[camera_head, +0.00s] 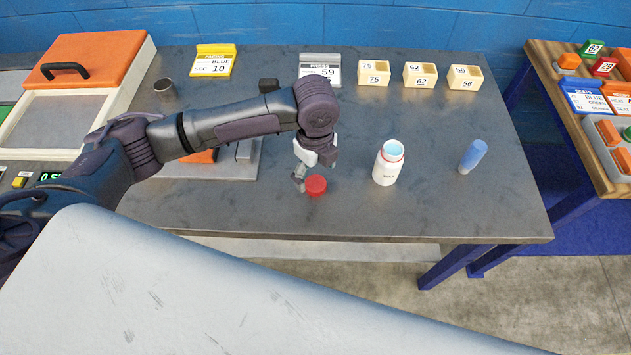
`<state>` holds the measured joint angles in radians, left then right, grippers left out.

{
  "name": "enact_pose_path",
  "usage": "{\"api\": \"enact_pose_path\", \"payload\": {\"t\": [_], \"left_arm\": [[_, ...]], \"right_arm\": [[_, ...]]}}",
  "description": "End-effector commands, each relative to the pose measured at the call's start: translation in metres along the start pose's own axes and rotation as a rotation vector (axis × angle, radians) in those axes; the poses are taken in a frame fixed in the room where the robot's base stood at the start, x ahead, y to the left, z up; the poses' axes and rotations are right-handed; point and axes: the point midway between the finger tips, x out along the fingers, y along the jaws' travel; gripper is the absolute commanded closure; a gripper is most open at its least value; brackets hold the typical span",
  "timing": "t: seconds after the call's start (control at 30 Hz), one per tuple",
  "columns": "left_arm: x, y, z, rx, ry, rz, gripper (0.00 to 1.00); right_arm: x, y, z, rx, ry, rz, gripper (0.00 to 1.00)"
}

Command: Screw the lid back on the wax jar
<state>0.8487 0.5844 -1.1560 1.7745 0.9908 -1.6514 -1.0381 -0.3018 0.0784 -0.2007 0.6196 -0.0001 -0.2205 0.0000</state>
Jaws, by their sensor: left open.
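The wax jar (387,170) stands upright and open on the grey metal table, white with a red rim and a pale blue inside. The red lid (316,186) lies on the table to the left of the jar, apart from it. My left gripper (307,172) points down, open, just above and beside the lid; one finger is at the lid's left side. I cannot tell whether it touches the lid. My right gripper is not in view.
Small cream bins (421,76) and sign stands (320,70) line the back. A press-like station with an orange lid (95,58) is at left. The table (440,205) is clear around the jar.

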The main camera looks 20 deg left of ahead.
Motion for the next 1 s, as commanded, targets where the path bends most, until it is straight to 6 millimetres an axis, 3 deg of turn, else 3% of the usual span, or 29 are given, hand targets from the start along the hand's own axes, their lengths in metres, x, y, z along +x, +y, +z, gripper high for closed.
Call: {"api": "enact_pose_path", "payload": {"t": [0.23, 0.63, 0.87, 1.0], "left_arm": [[0.034, 0.000, 0.000, -0.002, -0.001, 0.003, 0.19], [0.038, 0.000, 0.000, 0.000, -0.001, 0.000, 0.19], [0.038, 0.000, 0.000, 0.000, -0.001, 0.000, 0.57], [0.038, 0.000, 0.000, 0.000, -0.001, 0.000, 0.59]], "right_arm": [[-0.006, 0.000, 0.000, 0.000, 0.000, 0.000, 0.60], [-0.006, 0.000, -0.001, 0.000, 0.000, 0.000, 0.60], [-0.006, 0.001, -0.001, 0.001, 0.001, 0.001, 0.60], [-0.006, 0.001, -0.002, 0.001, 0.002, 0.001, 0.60]]}}
